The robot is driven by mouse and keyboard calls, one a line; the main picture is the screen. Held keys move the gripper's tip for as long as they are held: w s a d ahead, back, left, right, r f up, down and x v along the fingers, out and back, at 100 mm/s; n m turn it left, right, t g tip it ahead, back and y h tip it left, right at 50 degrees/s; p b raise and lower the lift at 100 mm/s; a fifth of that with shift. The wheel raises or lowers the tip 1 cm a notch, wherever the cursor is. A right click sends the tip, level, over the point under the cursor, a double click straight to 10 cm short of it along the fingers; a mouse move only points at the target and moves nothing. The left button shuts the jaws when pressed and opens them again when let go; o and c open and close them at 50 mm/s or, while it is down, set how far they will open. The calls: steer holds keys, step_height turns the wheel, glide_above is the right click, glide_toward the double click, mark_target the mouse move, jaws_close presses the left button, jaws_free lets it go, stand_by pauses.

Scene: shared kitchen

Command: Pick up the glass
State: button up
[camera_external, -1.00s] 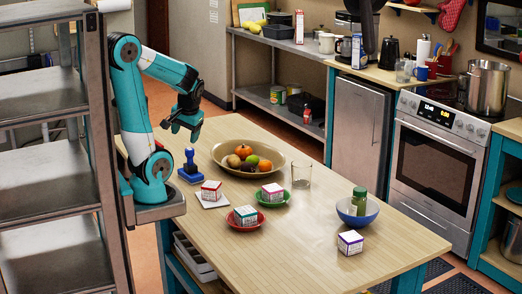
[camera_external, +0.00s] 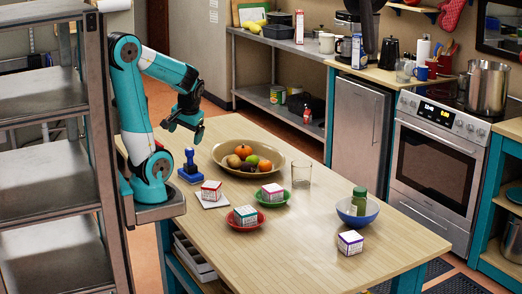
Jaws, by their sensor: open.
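A clear, empty-looking drinking glass (camera_external: 301,175) stands upright on the wooden island table (camera_external: 290,240), just right of the fruit bowl. Another clear glass or jar (camera_external: 404,71) stands on the back counter beside a blue mug. My gripper (camera_external: 184,133) hangs in the air at the left, above and beyond the table's far left side, well away from the glass on the table. Its jaws are open with nothing between them.
A wide fruit bowl (camera_external: 233,168) lies between my gripper and the glass. Near it are a blue stamp-like tool (camera_external: 190,167), small boxes on a white coaster (camera_external: 211,203), a red plate (camera_external: 234,226) and a green plate (camera_external: 284,199). A blue bowl (camera_external: 370,213) holds a green jar.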

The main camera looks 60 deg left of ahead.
steer(key=shift+o, duration=0.3)
steer(key=w+f+t+b, duration=0.1)
steer(key=w+t+b, duration=0.1)
steer(key=w, duration=1.6)
steer(key=shift+w+d+n+b, duration=0.2)
steer(key=shift+n+b, duration=0.2)
steer(key=shift+b, duration=0.35)
steer(key=w+d+f+t+b, duration=0.1)
steer(key=w+d+f+b, duration=0.15)
steer(key=w, duration=0.95)
steer(key=n+t+p, duration=0.1)
steer(key=t+p, duration=0.1)
steer(key=p, duration=0.1)
glide_toward(302, 164)
steer(key=shift+d+f, duration=1.15)
steer(key=shift+a+p+x, duration=0.2)
steer(key=shift+p+x, duration=0.4)
steer(key=shift+x, duration=0.85)
steer(key=shift+a+p+x, duration=0.2)
steer(key=shift+p+x, duration=0.4)
steer(key=shift+x, duration=0.9)
steer(key=shift+s+r, duration=0.1)
steer(key=shift+r, duration=0.05)
steer(key=c, duration=1.2)
